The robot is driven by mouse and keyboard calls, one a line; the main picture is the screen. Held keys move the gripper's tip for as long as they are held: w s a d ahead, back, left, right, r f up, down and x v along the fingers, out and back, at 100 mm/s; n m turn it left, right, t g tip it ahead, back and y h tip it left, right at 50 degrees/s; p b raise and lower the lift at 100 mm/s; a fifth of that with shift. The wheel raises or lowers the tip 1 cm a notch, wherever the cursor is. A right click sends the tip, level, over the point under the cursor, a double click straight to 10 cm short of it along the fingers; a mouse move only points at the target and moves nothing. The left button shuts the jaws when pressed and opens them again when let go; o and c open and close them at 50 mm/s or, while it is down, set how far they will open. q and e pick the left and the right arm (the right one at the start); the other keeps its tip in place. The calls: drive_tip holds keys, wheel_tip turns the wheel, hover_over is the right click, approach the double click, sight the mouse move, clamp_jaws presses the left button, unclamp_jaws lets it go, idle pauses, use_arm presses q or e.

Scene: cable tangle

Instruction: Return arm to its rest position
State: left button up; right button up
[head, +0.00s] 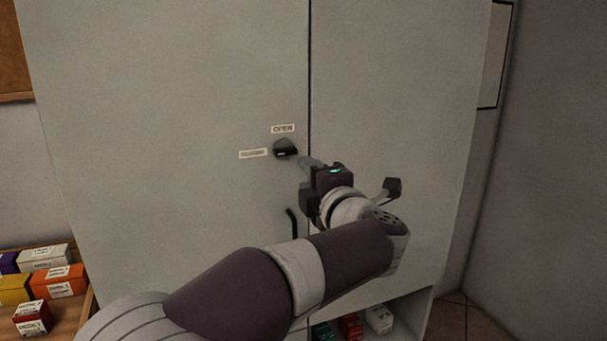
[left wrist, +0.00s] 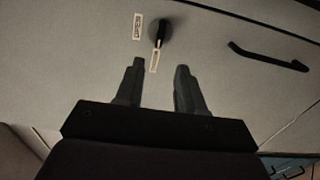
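My left arm reaches in from the lower left in the head view. Its gripper (head: 309,163) points at the tall grey cabinet (head: 170,90). In the left wrist view the two dark fingers of this gripper (left wrist: 160,68) stand apart with nothing between them. A dark knob (head: 285,148) on the cabinet door is just beyond the fingertips; it also shows in the left wrist view (left wrist: 161,32). The fingers look clear of it, though the exact gap is hard to tell. My right gripper is not in view.
Labels sit by the knob, one reading OPEN (head: 283,128). A black door handle (head: 292,222) is below it, partly behind my arm. A wooden shelf with several small boxes (head: 57,280) is at lower left. More boxes (head: 350,326) sit in a low opening.

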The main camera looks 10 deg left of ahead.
use_arm(q)
drive_tip(key=w+d+f+m+t+h, duration=0.2)
drive_tip(key=w+d+f+m+h, duration=0.15)
drive_tip(key=d+m+h, duration=0.5)
drive_tip(key=s+d+f+m+g+h+p, duration=0.1)
drive_tip(key=s+f+m+g+h+p, duration=0.2)
drive_tip(key=f+m, duration=0.35)
drive_tip(key=s+d+f+m+g+h, duration=0.1)
drive_tip(key=s+f+m+g+h, duration=0.2)
drive_tip(key=f+m, duration=0.4)
drive_tip(key=s+a+f+m+g+y+p, duration=0.3)
drive_tip(key=s+a+f+g, duration=0.35)
drive_tip(key=s+f, duration=0.5)
drive_tip(key=s+a+r+g+y+p, duration=0.1)
drive_tip(key=s+a+g+p, duration=0.2)
drive_tip(key=s+a, duration=0.7)
drive_tip(key=shift+s+a+r, duration=0.15)
drive_tip(key=shift+s+r, duration=0.15)
drive_tip(key=shift+s, duration=0.1)
